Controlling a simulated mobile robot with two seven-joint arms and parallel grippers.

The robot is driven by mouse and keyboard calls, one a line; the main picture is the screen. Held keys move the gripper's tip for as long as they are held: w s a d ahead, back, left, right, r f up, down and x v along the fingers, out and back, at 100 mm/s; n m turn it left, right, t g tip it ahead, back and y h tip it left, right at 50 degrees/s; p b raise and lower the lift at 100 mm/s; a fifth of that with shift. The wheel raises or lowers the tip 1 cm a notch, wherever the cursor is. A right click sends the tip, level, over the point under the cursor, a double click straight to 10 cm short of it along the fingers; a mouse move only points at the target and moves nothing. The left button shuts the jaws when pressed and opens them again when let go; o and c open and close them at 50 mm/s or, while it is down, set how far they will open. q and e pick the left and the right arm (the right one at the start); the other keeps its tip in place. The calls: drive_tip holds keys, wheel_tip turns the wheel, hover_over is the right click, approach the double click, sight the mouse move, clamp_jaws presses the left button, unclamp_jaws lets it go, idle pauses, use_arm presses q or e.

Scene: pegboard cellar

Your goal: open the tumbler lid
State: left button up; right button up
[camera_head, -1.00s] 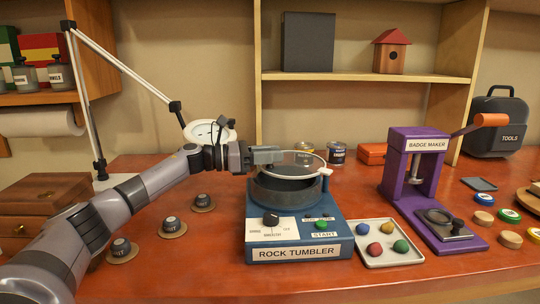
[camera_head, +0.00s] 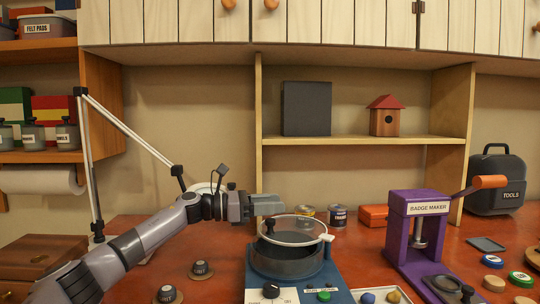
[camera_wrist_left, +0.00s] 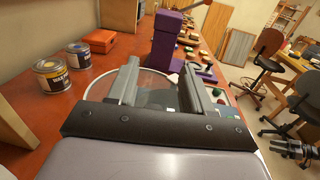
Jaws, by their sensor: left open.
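The rock tumbler (camera_head: 322,276) stands on the red-brown bench, low in the head view. Its clear round lid (camera_head: 292,230) has a pale rim and a white tab at the right. The lid sits above the dark drum (camera_head: 286,265), with a gap visible between them. My left gripper (camera_head: 267,205) is open and empty, just above the lid's left back edge. In the left wrist view its two fingers (camera_wrist_left: 158,90) are spread, with the lid (camera_wrist_left: 98,84) beyond and between them. Contact with the lid cannot be told.
A purple badge maker (camera_head: 402,235) stands right of the tumbler. A tray (camera_head: 362,292) of coloured stones lies between them. Two small tins (camera_head: 338,216) and an orange box (camera_head: 374,215) stand behind. A lamp arm (camera_head: 135,135) rises behind my left arm.

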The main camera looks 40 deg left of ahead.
use_arm(q)
wheel_tip(320, 180, up, 16)
drive_tip(key=p, duration=0.2)
drive_tip(key=shift+p, duration=0.35)
